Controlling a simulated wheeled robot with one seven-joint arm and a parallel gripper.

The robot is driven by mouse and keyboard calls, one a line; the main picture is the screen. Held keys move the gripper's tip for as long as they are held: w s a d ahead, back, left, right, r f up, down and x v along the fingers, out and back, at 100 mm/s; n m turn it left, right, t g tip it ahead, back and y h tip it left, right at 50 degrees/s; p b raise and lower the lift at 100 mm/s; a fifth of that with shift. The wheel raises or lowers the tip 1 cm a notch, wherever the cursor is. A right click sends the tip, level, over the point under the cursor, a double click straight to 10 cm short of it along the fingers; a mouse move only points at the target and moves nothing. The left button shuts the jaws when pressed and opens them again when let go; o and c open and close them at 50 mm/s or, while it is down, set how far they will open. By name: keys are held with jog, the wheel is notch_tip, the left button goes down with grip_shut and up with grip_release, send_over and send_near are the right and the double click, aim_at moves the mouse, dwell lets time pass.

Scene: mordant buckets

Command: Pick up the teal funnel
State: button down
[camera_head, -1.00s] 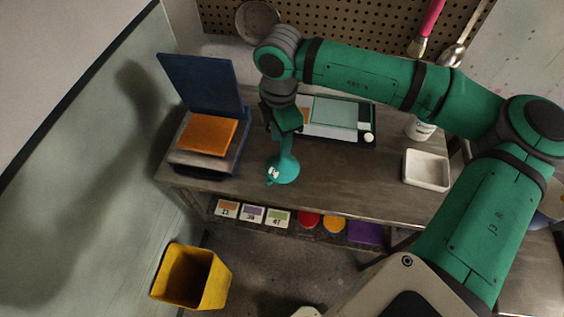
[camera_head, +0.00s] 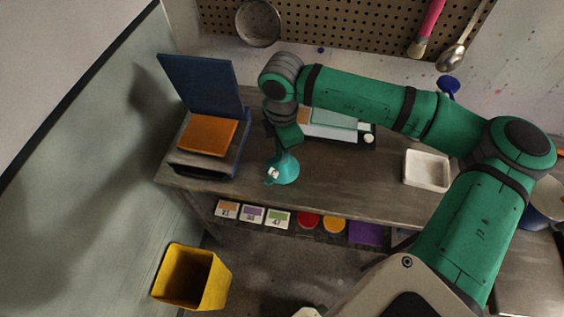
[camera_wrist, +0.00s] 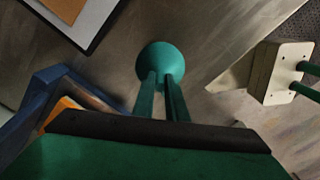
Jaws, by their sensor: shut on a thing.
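The teal funnel (camera_head: 287,172) stands on the grey-brown workbench (camera_head: 335,184), wide end down, near the bench's front edge. My gripper (camera_head: 286,149) is above it, pointing down, with its fingers at the funnel's upper, narrow part. In the wrist view the funnel's round body (camera_wrist: 160,58) lies beyond the fingertips. There the two fingers of my gripper (camera_wrist: 161,84) are close together, shut on the funnel's narrow part. The exact contact is hard to make out. The funnel looks upright and still on the bench.
A blue press-like stand (camera_head: 203,85) with an orange pad (camera_head: 207,135) is to the left. A framed tray (camera_head: 335,129) lies behind, a white dish (camera_head: 427,171) to the right. A yellow bin (camera_head: 191,278) is on the floor. The bench between funnel and dish is clear.

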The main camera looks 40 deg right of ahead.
jog(key=shift+r, duration=0.15)
jog(key=shift+r, duration=0.6)
jog(key=s+a+r, duration=0.1)
jog(key=s+r, duration=1)
jog(key=s, duration=0.3)
jog(key=shift+a+r, duration=0.15)
jog(key=shift+r, duration=0.1)
jog(key=shift+w, duration=0.1)
